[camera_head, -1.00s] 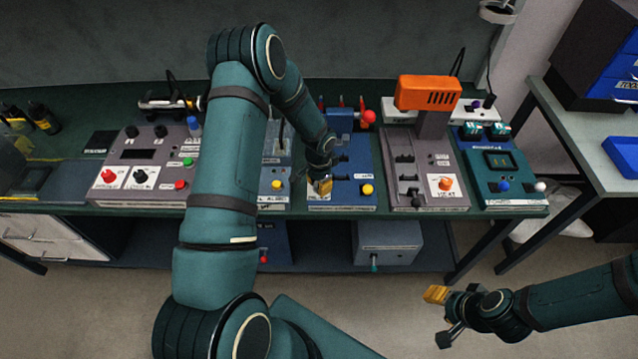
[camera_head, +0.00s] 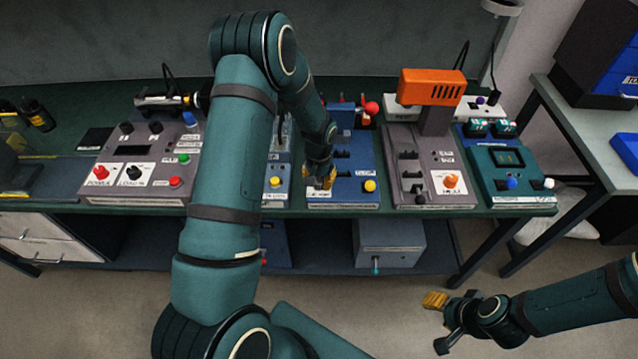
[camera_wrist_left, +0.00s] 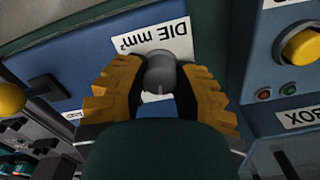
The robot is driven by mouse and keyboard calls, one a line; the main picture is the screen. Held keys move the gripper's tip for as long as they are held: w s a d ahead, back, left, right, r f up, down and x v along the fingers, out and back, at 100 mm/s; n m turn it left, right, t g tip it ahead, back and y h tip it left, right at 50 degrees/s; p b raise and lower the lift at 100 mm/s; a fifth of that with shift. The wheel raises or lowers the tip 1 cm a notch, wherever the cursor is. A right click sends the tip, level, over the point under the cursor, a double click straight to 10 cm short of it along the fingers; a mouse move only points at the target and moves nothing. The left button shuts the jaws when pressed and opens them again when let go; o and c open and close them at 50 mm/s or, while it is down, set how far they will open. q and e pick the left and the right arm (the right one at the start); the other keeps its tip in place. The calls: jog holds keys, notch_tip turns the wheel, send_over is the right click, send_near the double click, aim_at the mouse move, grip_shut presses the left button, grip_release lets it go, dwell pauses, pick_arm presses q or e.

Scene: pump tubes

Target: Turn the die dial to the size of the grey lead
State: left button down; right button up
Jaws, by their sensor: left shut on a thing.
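The die dial (camera_wrist_left: 161,74) is a grey round knob in the left wrist view, beside a white label that reads "DIE mm²" (camera_wrist_left: 155,42). My left gripper (camera_wrist_left: 160,85) is shut on the knob, one yellow finger on each side. In the head view the left gripper (camera_head: 320,178) is at the front left of the blue crimping machine (camera_head: 345,188), and the dial is hidden there. The numbers around the dial are covered by the fingers. My right gripper (camera_head: 440,318) is away from the bench, at the lower right. I cannot make out a grey lead.
A yellow button (camera_head: 370,185) is to the right of my left gripper on the same machine. A grey station with an orange heater (camera_head: 432,88) stands to the right. A power unit with red and black knobs (camera_head: 135,152) is at the left.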

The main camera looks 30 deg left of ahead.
aim_at(319, 179)
pick_arm(q)
jog(key=shift+n+b, duration=0.4)
jog(key=shift+n, duration=0.7)
jog(key=c, duration=0.6)
grip_release()
jog(key=shift+r, duration=0.1)
notch_tip(319, 179, up, 12)
jog(key=shift+f, duration=0.1)
